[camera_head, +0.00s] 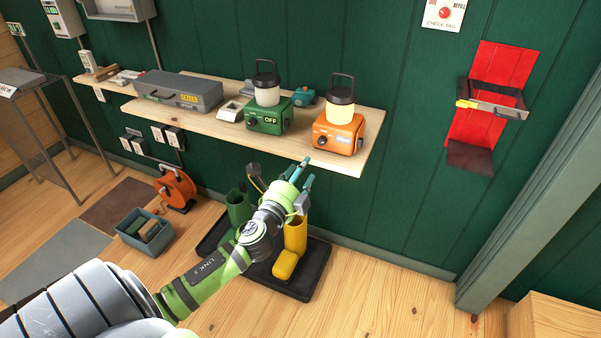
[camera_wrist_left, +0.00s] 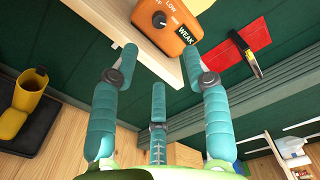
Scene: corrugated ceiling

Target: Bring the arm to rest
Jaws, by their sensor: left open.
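My left gripper (camera_head: 302,172) is open and empty in the head view, in front of and below the shelf's front edge. Its teal fingers also show spread apart in the left wrist view (camera_wrist_left: 158,95). An orange lantern (camera_head: 338,134) with a lit, yellowish lamp stands on the wooden shelf (camera_head: 350,163), above and to the right of the fingertips. In the left wrist view the orange lantern (camera_wrist_left: 162,24) has a dial and a label reading WEAK. The fingers are apart from it. A green lantern (camera_head: 268,118) with a label reading OFF stands to its left. My right gripper is not in view.
A grey case (camera_head: 178,92) lies on the shelf's left part. Green boots (camera_head: 238,208) and yellow boots (camera_head: 290,250) stand on a black tray (camera_head: 308,285) below my arm. A red wall panel with a bracket (camera_head: 488,105) is at the right.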

